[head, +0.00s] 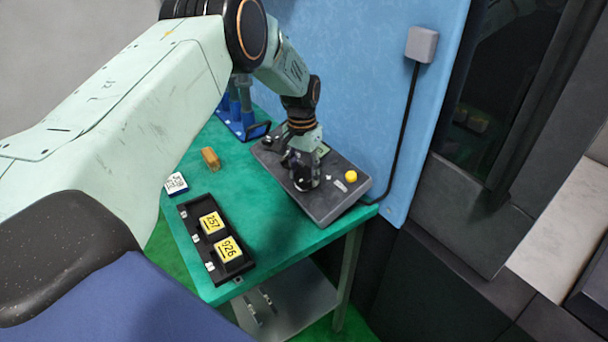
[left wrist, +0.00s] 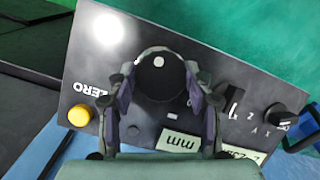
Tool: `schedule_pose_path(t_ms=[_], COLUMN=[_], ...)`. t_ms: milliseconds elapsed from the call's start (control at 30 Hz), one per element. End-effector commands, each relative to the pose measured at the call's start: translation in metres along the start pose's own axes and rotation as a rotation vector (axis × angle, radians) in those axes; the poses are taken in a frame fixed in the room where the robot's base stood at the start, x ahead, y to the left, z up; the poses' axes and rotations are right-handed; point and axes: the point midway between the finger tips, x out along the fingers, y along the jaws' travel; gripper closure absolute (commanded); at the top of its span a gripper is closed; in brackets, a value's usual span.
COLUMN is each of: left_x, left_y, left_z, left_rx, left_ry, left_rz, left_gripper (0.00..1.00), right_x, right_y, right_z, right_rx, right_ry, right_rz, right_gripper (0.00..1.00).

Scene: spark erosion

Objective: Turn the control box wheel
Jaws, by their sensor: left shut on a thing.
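The dark grey control box (head: 335,205) lies on the green table against the blue wall panel. My left gripper (head: 303,172) comes down onto it from above. In the left wrist view the box's round black wheel (left wrist: 165,77), with a pale dot on it, sits between the two fingers of my left gripper (left wrist: 163,95). The fingers are shut on the wheel from both sides. In the head view the gripper mostly hides the wheel. My right gripper is in neither view.
A yellow button (head: 351,176) and a small black knob (left wrist: 278,114) sit on the box. A black tray (head: 188,222) with yellow-labelled blocks, a brown block (head: 210,157) and a white-and-blue block (head: 176,184) lie to the left. A cable (head: 408,110) runs down the wall.

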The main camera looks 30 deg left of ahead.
Motion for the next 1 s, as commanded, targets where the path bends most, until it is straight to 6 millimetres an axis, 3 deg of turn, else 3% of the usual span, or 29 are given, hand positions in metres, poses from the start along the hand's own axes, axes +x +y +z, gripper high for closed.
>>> schedule_pose_path(t_ms=[1000], left_x=[0.004], left_y=[-0.005], left_z=[0.002], left_rx=[-0.897], left_ry=[-0.086], left_rz=[0.361], left_gripper=[0.8], right_x=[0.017], right_y=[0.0], right_z=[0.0], right_rx=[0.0], right_ry=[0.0], right_rz=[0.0], right_gripper=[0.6])
